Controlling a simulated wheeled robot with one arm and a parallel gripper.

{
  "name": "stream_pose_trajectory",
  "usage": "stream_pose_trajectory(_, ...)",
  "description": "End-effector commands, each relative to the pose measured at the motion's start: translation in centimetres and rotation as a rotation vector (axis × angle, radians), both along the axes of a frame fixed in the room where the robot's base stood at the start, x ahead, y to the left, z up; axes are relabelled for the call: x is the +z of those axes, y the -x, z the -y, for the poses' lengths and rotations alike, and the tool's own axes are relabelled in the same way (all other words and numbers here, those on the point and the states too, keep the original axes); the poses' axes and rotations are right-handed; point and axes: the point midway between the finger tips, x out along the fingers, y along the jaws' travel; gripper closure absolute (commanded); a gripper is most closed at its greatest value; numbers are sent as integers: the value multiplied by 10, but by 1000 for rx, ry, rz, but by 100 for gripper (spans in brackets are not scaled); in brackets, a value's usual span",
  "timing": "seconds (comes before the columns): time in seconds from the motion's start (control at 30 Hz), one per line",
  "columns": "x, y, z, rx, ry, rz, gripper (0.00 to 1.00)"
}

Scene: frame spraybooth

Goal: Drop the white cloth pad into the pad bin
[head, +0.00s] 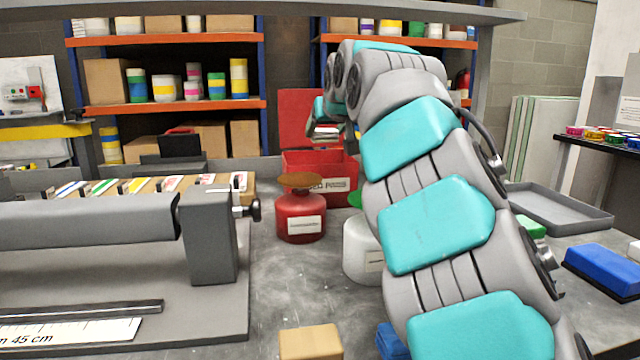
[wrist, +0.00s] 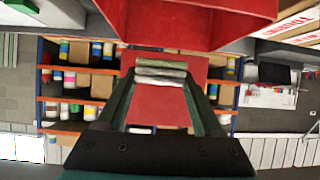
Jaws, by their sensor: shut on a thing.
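My gripper (head: 322,120) is shut on the white cloth pad (head: 324,133), a small pale folded stack. In the head view they hang above the red pad bin (head: 310,170), apart from it, partly behind my arm. The bin is open, its red lid (head: 296,110) standing up behind. In the wrist view the picture is upside down: the pad (wrist: 160,70) sits between the fingertips of my gripper (wrist: 160,82), and the red bin (wrist: 200,20) shows at the top edge.
A red can (head: 301,215) with a brown top stands in front of the bin, beside a white container (head: 360,250) partly behind my arm. A grey roller fixture (head: 90,222) fills the left. A tan block (head: 310,342) and blue block (head: 605,268) lie nearer. A grey tray (head: 560,210) lies right.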

Motion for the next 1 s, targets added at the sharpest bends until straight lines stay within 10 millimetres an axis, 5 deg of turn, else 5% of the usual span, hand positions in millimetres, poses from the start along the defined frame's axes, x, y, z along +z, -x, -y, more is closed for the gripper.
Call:
stream_pose_trajectory(0.43,-32,0,3,-8,-3,3,100)
stream_pose_trajectory(0.87,-37,0,4,-7,-2,5,100)
stream_pose_trajectory(0.9,-37,0,4,-7,-2,5,30)
stream_pose_trajectory(1.0,-37,0,4,-7,-2,5,19)
